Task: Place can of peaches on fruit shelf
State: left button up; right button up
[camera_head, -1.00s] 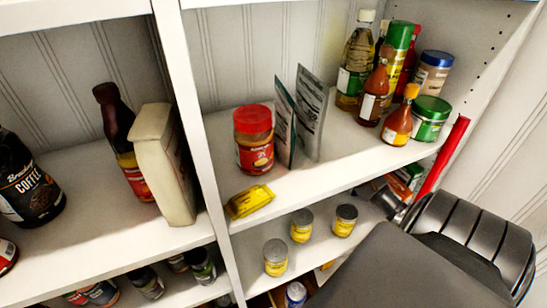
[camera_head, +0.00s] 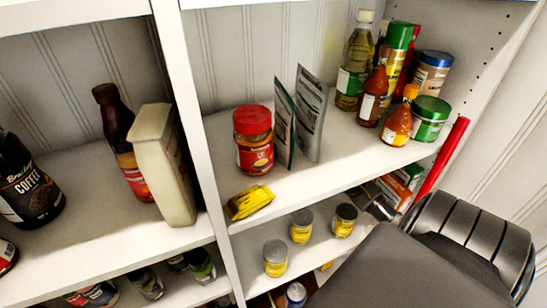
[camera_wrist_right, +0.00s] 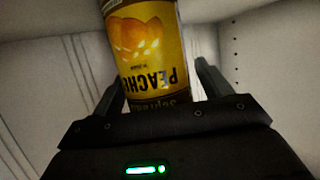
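The can of peaches (camera_wrist_right: 148,50) has a yellow label with orange fruit and appears upside down in the right wrist view. It sits between the two fingers of my right gripper (camera_wrist_right: 160,90), which looks closed on its sides. In the head view my dark right arm comes in from the lower right and covers part of the lower shelf. The gripper and held can cannot be made out clearly there. Several yellow-labelled cans, including one at the front (camera_head: 275,258) and one at the right (camera_head: 343,220), stand upright on the lower shelf (camera_head: 250,236). My left gripper is out of view.
The shelf above holds a red-lidded jar (camera_head: 253,140), grey pouches (camera_head: 310,112), a yellow packet (camera_head: 249,202), bottles and a green-lidded jar (camera_head: 430,118). Boxes (camera_head: 398,188) and a red upright bar (camera_head: 441,158) are near my arm. A white divider (camera_head: 190,120) stands at left.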

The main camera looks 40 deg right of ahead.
jog(key=shift+r, duration=0.2)
jog(key=p+v, duration=0.6)
jog(key=v, duration=0.1)
jog(key=shift+s, duration=0.2)
jog(key=shift+w+r, duration=0.1)
